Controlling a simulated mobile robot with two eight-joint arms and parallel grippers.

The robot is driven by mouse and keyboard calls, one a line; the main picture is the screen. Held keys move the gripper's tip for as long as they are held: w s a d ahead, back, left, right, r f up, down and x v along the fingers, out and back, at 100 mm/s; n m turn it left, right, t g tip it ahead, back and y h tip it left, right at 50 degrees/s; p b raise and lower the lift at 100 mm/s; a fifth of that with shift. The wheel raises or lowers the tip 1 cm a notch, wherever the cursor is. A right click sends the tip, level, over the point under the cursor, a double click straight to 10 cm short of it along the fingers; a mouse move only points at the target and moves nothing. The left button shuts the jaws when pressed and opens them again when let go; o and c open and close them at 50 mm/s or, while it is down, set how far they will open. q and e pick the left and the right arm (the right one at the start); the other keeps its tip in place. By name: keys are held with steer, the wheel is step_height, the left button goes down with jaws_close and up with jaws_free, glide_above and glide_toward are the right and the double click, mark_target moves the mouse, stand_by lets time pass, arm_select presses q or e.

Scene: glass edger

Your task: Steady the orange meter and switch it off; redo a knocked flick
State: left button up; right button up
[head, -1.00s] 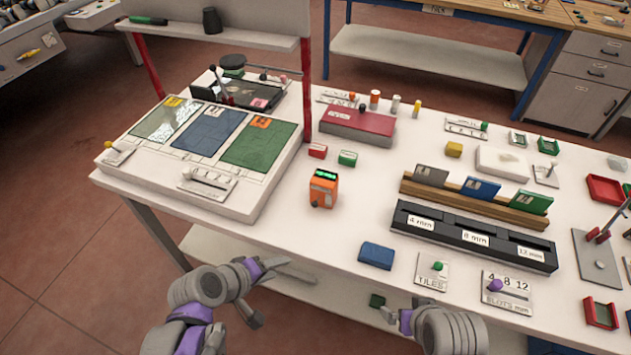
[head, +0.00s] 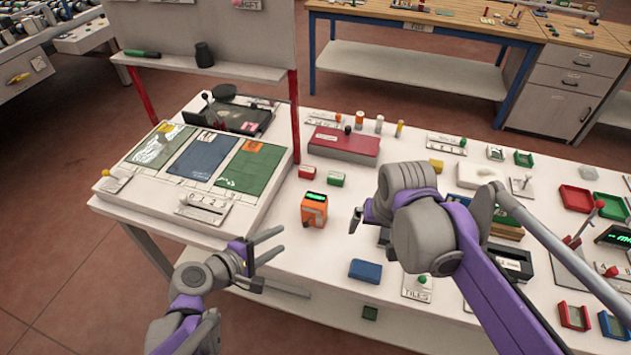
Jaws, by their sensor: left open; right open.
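The orange meter (head: 314,210) stands upright on the white bench near its front edge, with a small lit green display on top. My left gripper (head: 274,247) is open and empty, low and left of the meter, apart from it. My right gripper (head: 355,226) is to the right of the meter, above the bench, open and apart from it. My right arm hides part of the slot rack and tile holder behind it. The meter's switch is too small to make out.
A blue block (head: 365,271) lies in front of the meter. A raised panel board (head: 270,199) stands to the left. The bench just around the meter is clear.

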steer(key=w+a+m+g, duration=0.1)
steer(key=w+a+g, duration=0.1)
steer(key=w+a, duration=0.6)
steer(key=m+g, duration=0.1)
glide_above(316, 195)
step_height(316, 195, down, 2)
steer(key=shift+d+f, duration=0.1)
steer(key=shift+f, duration=0.55)
step_height(316, 195, down, 10)
steer(key=shift+r, duration=0.1)
steer(key=c, duration=1.5)
arm_select(q)
steer(key=shift+c, duration=0.3)
arm_select(e)
steer(key=shift+o, duration=0.2)
